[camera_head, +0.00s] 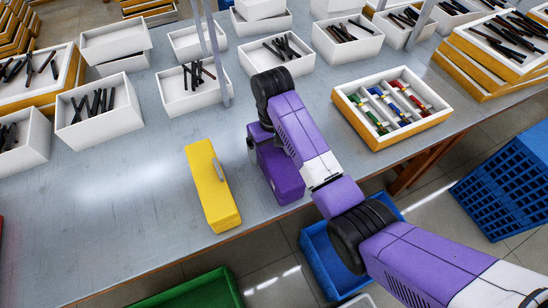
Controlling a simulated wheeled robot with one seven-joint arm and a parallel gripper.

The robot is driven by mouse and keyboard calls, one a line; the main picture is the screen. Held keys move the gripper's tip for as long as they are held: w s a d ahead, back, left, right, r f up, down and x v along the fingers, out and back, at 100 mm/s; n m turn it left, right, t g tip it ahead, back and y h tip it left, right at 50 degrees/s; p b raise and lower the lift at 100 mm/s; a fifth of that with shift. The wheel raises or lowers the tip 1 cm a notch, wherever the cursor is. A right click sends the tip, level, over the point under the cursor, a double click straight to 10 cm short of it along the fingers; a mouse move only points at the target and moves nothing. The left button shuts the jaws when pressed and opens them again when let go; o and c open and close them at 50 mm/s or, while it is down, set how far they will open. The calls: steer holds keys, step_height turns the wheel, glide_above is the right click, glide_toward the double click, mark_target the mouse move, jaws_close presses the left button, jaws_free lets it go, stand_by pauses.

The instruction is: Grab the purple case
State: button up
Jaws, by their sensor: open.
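The purple case (284,182) stands on the grey metal table near its front edge, partly hidden behind my purple and white arm. A yellow case (213,190) with a grey handle lies to its left, apart from it. My gripper (251,143) is at the far left end of the purple case, below the black wrist joint. It is mostly hidden by my arm, and only a small grey part shows. It is open. I cannot tell whether its fingers touch the case or its handle.
White boxes of dark eyeglass parts (184,90) line the table's back. A tray of colored glasses (361,97) is to the right. Blue crates (508,190) and a green bin (196,292) stand on the floor. The table's left front is clear.

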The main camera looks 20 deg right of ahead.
steer(key=shift+d+f+p, duration=0.15)
steer(key=shift+f, duration=1)
steer(key=shift+d+f+p, duration=0.1)
steer(key=shift+f+p, duration=0.05)
steer(key=shift+f, duration=1)
steer(key=c, duration=1.7)
